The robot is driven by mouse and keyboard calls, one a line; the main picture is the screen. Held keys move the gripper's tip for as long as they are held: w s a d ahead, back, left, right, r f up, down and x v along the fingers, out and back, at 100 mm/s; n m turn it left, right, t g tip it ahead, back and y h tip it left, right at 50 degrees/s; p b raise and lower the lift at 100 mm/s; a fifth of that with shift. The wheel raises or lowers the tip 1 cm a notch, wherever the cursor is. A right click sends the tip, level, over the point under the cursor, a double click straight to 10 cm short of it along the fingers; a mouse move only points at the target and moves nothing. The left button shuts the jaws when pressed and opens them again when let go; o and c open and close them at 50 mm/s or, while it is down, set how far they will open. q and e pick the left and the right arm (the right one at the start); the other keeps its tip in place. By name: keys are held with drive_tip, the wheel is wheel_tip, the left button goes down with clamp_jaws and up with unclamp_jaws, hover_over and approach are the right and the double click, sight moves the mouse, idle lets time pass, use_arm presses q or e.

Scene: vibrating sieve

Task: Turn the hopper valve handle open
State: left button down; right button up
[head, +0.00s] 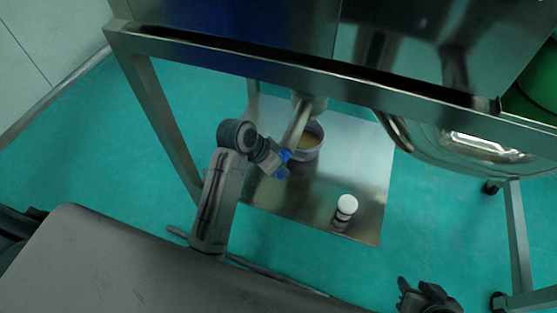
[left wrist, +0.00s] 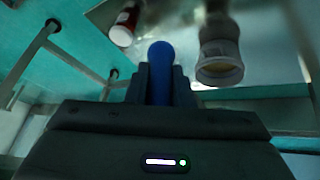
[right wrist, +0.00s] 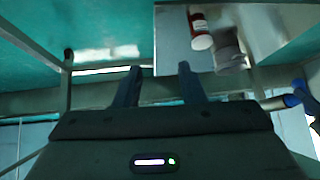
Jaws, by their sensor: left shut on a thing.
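The blue valve handle (head: 285,155) shows below the hopper, beside the metal outlet pipe (head: 298,122). My left gripper (head: 279,164) is shut on it. In the left wrist view the blue handle (left wrist: 161,70) sits between the two dark fingers, which hide its sides. The right wrist view shows blue at the right edge (right wrist: 296,94). The valve's inside is hidden. My right gripper (head: 428,298) is low at the right of the head view, away from the handle. Its fingers stand apart and empty in the right wrist view (right wrist: 159,82).
A round container (head: 312,156) with yellowish contents stands under the pipe on a metal plate (head: 375,190). A white-capped bottle (head: 346,207) stands on the plate nearby. The metal frame beam (head: 235,62) crosses above, with a leg (head: 160,120) at left. Green floor is clear at left.

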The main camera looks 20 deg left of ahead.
use_arm(q)
drive_tip(key=y+p, duration=0.2)
drive_tip(key=p, duration=0.1)
drive_tip(key=shift+s+p, duration=0.1)
drive_tip(key=shift+p, duration=0.3)
drive_tip(key=shift+f+p, duration=0.1)
drive_tip(key=shift+p, duration=0.3)
use_arm(e)
drive_tip(key=shift+s+d+r+g+h, duration=0.4)
drive_tip(key=shift+d+g, duration=0.25)
drive_tip(key=shift+g, duration=0.1)
drive_tip(key=shift+s+d+r+g+h, duration=0.25)
drive_tip(key=shift+s+d+g, duration=0.2)
drive_tip(key=shift+d+g, duration=0.25)
drive_tip(key=shift+s+d+r+g+h, duration=0.4)
drive_tip(key=shift+d+g, duration=0.2)
drive_tip(key=shift+g, duration=0.15)
use_arm(q)
drive_tip(key=c, duration=1.3)
unclamp_jaws()
